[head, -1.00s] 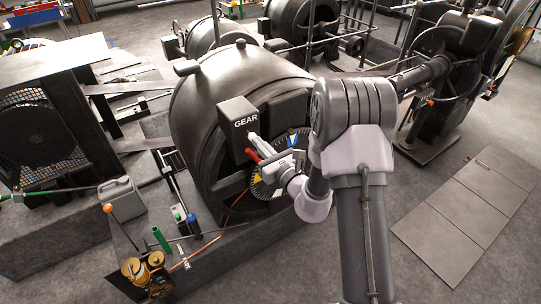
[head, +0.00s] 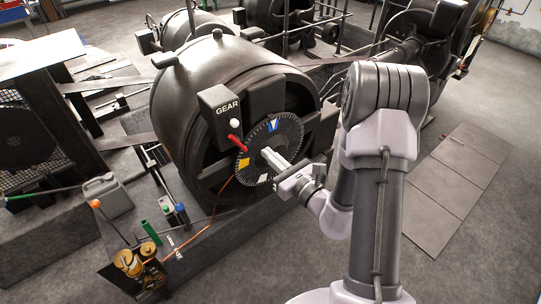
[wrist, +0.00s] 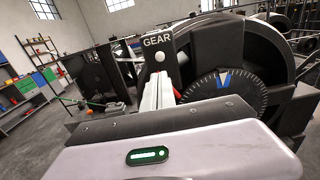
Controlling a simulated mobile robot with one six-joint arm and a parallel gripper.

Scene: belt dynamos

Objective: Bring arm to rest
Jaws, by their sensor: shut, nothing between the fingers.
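My gripper (head: 267,155) is shut and empty in the head view, its pale fingers in front of the black graduated dial (head: 277,133) on the big dark dynamo (head: 195,75). I cannot tell whether they touch the dial. The arm bends up from the lower right. The black GEAR box (head: 225,106) is up and left of the fingers, with a white knob and a red-handled lever (head: 236,143). In the wrist view, my fingers (wrist: 160,80) point toward the machine. The GEAR box (wrist: 159,46) is just beyond, and the dial (wrist: 226,87) with its blue mark is to the right.
An orange cable runs over the plinth. A flat floor plate (head: 440,190) lies at the right. Floor at the lower right is clear.

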